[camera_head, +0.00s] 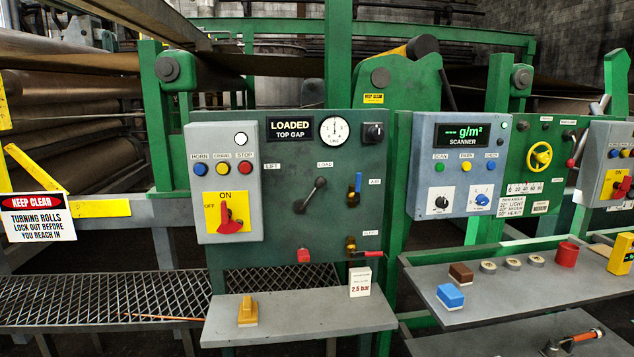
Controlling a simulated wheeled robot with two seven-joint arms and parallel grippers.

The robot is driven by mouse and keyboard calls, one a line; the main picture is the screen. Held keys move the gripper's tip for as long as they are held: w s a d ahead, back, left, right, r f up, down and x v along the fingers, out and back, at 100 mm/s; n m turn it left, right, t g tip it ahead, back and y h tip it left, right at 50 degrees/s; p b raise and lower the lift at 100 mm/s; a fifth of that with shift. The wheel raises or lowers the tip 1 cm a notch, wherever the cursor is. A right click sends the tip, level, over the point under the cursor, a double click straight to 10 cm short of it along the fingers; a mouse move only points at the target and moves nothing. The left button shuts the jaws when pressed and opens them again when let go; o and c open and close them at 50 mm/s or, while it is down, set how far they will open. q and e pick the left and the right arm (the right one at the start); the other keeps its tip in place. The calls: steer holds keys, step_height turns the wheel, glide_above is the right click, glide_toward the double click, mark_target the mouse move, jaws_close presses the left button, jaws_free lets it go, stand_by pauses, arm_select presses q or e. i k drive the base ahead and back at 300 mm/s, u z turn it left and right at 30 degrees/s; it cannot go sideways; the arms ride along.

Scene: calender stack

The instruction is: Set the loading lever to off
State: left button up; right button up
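The loading lever (310,194) is a dark lever with a round knob, on the dark green panel (283,235) in the middle of the head view. It tilts up and to the right from its pivot, towards the LOAD label (325,164). The LIFT label (272,166) is to its upper left. I cannot read an off mark beside it. Neither of my grippers is in view.
A grey box (225,140) with buttons and a red ON/OFF switch (230,218) is left of the lever. A blue-handled valve (355,187) and a red-handled valve (365,254) are to its right. A shelf (300,319) below carries a yellow block and a white card.

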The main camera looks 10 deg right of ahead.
mark_target(320, 181)
steer(key=u, duration=0.3)
steer(key=i, duration=1.25)
steer(key=z, duration=0.4)
